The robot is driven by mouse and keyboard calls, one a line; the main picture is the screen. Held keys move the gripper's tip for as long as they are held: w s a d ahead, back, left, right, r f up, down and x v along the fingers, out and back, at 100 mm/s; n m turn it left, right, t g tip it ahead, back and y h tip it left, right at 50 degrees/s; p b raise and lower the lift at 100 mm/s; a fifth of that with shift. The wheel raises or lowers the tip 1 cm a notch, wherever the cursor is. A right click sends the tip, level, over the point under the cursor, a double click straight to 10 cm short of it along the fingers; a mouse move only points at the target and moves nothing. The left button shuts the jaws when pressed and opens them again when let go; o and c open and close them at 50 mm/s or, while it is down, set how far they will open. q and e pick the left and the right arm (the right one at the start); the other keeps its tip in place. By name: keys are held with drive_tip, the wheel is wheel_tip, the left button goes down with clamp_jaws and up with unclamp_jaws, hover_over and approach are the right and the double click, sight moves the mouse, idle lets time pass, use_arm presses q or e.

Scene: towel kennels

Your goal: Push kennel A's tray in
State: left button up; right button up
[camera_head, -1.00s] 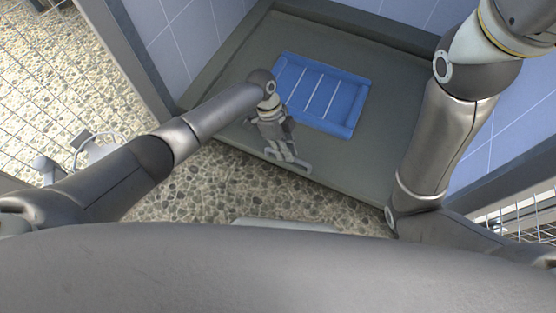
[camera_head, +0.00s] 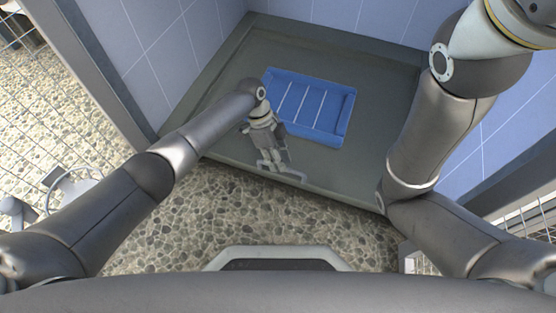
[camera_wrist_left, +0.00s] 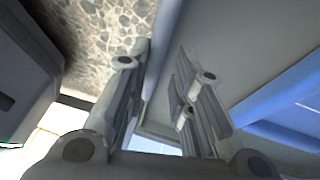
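Kennel A's tray, as I take it, is the wide grey-green tray (camera_head: 350,180) between blue tiled walls. Its front edge faces me above the pebbled floor. A blue slatted bed (camera_head: 308,107) lies on it. My left gripper (camera_head: 281,172) is low at the tray's front edge, by a pale bar there that may be a handle. In the left wrist view, its two fingers (camera_wrist_left: 160,85) stand apart with a pale grey-blue edge behind the gap; contact is unclear. My right arm comes down at the right, but its gripper is out of view.
Blue tiled walls (camera_head: 150,45) close in the tray at the back and sides. A grey post (camera_head: 100,80) stands at the left, with wire mesh beyond it. The pebbled floor (camera_head: 290,215) in front is clear.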

use_arm(q)
drive_tip(key=shift+o, duration=0.9)
drive_tip(key=shift+r, duration=0.1)
drive_tip(key=v, duration=1.2)
drive_tip(key=shift+d, duration=0.1)
